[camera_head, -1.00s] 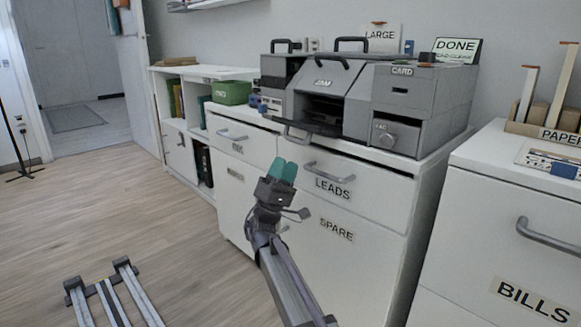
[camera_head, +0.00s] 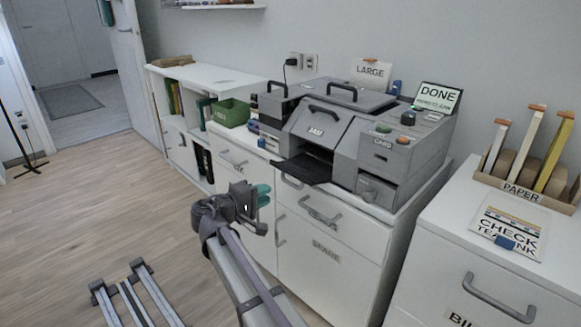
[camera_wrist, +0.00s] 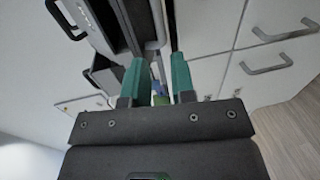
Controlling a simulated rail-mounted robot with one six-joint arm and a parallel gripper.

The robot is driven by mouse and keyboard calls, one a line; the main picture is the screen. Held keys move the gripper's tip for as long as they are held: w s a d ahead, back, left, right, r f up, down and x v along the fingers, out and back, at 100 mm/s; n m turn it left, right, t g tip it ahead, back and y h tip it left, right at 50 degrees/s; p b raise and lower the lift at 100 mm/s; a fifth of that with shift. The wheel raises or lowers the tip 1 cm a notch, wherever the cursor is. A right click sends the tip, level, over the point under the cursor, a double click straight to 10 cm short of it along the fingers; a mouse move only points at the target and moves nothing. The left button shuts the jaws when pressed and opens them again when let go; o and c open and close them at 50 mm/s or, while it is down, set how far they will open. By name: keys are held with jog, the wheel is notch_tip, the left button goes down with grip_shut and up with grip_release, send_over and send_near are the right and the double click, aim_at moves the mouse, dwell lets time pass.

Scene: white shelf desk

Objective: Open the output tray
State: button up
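The grey printer (camera_head: 318,122) stands on the white cabinet, its sloped front flap marked JAM. A dark tray (camera_head: 302,169) sticks out of its front below the flap; I take this as the output tray. In the wrist view, the teal fingers of my gripper (camera_wrist: 158,80) are open, with a gap. A grey bar (camera_wrist: 156,45) shows beyond the fingertips; I cannot tell its depth.
A green box (camera_head: 231,112) is on the left. The wooden floor at left is mostly clear.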

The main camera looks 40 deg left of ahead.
aim_at(289, 184)
jog(key=b+x, duration=0.1)
jog(key=x, duration=1)
jog(key=shift+r, duration=0.1)
jog(key=shift+c, duration=0.2)
grip_shut()
jog(key=shift+b, duration=0.3)
